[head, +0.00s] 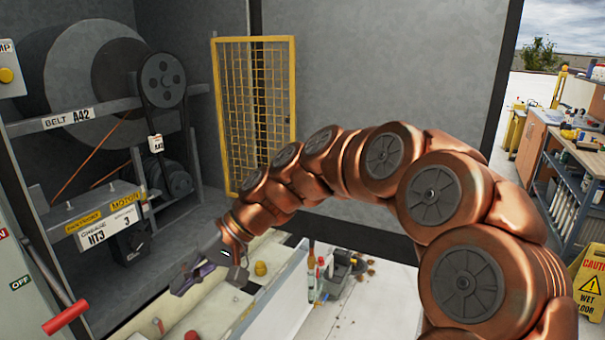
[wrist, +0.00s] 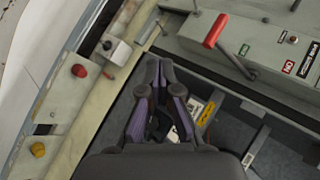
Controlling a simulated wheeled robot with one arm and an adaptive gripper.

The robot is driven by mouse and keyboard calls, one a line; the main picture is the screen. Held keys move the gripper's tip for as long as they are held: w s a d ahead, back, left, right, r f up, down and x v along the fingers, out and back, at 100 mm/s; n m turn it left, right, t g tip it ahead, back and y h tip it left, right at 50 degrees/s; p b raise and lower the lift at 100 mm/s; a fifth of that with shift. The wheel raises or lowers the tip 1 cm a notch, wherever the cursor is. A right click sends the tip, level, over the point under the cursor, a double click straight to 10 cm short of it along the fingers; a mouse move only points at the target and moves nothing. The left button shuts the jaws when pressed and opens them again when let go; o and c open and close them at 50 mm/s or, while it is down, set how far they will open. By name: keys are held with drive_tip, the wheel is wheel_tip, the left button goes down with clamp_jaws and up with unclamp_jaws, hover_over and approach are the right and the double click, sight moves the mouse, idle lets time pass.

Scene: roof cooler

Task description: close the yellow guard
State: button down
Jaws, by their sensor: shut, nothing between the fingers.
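The yellow guard (head: 253,105) is a tall mesh panel in a yellow frame. In the head view it stands upright behind my arm, against the grey wall to the right of the pulleys. It is swung clear of the belt drive (head: 160,80), which is uncovered. My arm hides its lower right part. My gripper (head: 180,285) is in front of and below the guard, low over the pale ledge, and apart from it. In the wrist view my gripper (wrist: 153,65) has its fingers together with nothing between them. The guard is not in the wrist view.
A red lever (head: 65,317) on the grey panel at left also shows in the wrist view (wrist: 215,30). A yellow knob (head: 260,268) sits on the ledge. Small items (head: 340,275) lie right of it. A workbench (head: 540,150) and wet-floor sign (head: 590,280) stand at far right.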

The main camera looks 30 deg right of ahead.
drive_tip(key=w+d+r+m+t+y, duration=0.1)
drive_tip(key=w+d+r+m+t, duration=0.2)
drive_tip(key=w+d, duration=0.75)
drive_tip(key=w+d+r+m+t+y, duration=0.1)
drive_tip(key=w+d+m+t, duration=0.3)
drive_tip(key=w+d, duration=0.65)
drive_tip(key=w+d+f+m+t+h, duration=0.2)
drive_tip(key=d+f+m+t+h, duration=0.15)
drive_tip(key=d, duration=0.95)
drive_tip(key=w+d+f+m+t+h, duration=0.1)
drive_tip(key=d+f+m+t+h, duration=0.3)
drive_tip(key=d, duration=1)
drive_tip(key=w+a+r+n+y+p, duration=0.1)
drive_tip(key=w+a+p, duration=0.2)
drive_tip(key=w, duration=0.6)
drive_tip(key=shift+w+a+t+p, duration=0.15)
drive_tip(key=shift+w+t+p, duration=0.05)
drive_tip(key=shift+t+p, duration=0.2)
drive_tip(key=shift+r, duration=0.1)
drive_tip(key=shift+s+a+b, duration=0.1)
drive_tip(key=shift+b, duration=0.3)
